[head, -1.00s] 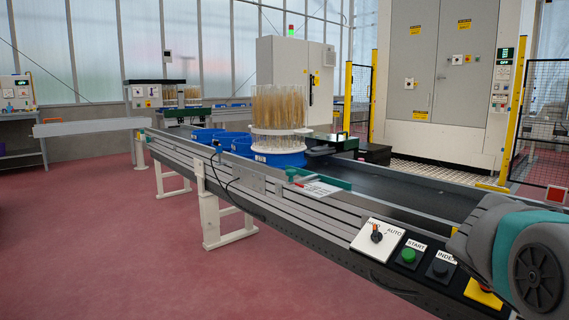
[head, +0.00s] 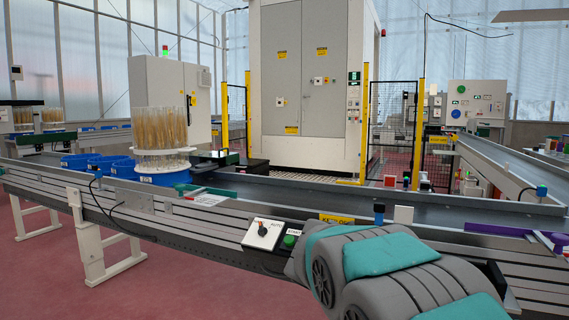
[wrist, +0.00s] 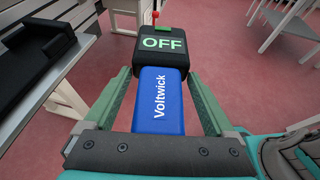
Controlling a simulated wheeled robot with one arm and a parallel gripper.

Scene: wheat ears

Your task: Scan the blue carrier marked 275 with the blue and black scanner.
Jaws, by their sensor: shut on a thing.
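The blue and black scanner (wrist: 160,104) is in my gripper (wrist: 158,76) in the wrist view. Its blue body reads "Voltwick" and its black head shows "OFF" in green. The green fingers are closed on both sides of the blue body. In the head view, several blue carriers stand in a row on the conveyor at the left. The nearest blue carrier (head: 165,179) bears a clear rack of wheat ears (head: 160,130). No number can be read on any carrier, so I cannot tell which is 275. My gripper and the scanner are outside the head view.
The conveyor (head: 300,193) runs across the head view, with a control panel (head: 262,234) on its near side. A large grey cabinet (head: 305,85) stands behind it. A second conveyor (head: 490,160) is at the right. Red floor (head: 40,260) is free at the front left.

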